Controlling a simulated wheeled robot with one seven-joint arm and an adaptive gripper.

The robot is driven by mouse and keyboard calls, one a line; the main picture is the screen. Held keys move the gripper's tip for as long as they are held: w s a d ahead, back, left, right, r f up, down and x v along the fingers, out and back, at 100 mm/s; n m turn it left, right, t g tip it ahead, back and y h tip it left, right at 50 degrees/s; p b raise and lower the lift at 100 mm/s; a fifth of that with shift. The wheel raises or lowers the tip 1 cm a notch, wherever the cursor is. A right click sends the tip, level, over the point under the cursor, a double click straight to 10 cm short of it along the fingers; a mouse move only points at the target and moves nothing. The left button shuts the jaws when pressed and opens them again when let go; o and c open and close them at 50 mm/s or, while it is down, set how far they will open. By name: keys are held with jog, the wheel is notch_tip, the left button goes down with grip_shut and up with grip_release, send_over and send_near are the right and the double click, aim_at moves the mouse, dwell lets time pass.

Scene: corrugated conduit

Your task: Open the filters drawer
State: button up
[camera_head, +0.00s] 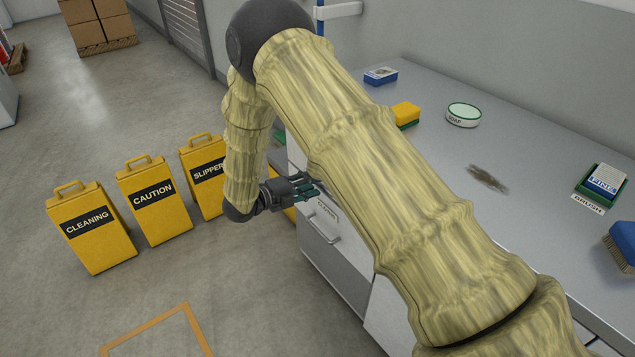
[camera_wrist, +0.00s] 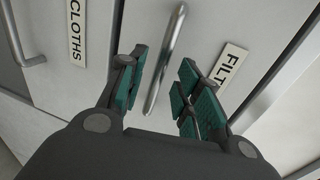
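In the wrist view, the filters drawer (camera_wrist: 205,30) has a pale front with a white label (camera_wrist: 230,62) whose visible letters read "FILT". Its silver bar handle (camera_wrist: 166,58) stands between the fingertips of my gripper (camera_wrist: 163,62). The gripper is open, with one teal-padded finger on each side of the bar and visible gaps to it. The drawer looks shut. In the head view, my gripper (camera_head: 309,187) is at the front of the cabinet, and my arm hides the filters handle.
The "CLOTHS" drawer (camera_wrist: 100,45) and its handle (camera_wrist: 28,50) are at left in the wrist view. Yellow signs (camera_head: 155,203) stand on the floor left of my arm. The countertop (camera_head: 435,110) holds a sponge (camera_head: 406,115), soap (camera_head: 463,114) and a blue brush (camera_head: 624,242).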

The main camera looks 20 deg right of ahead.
jog(key=shift+x, duration=1.45)
grip_shut()
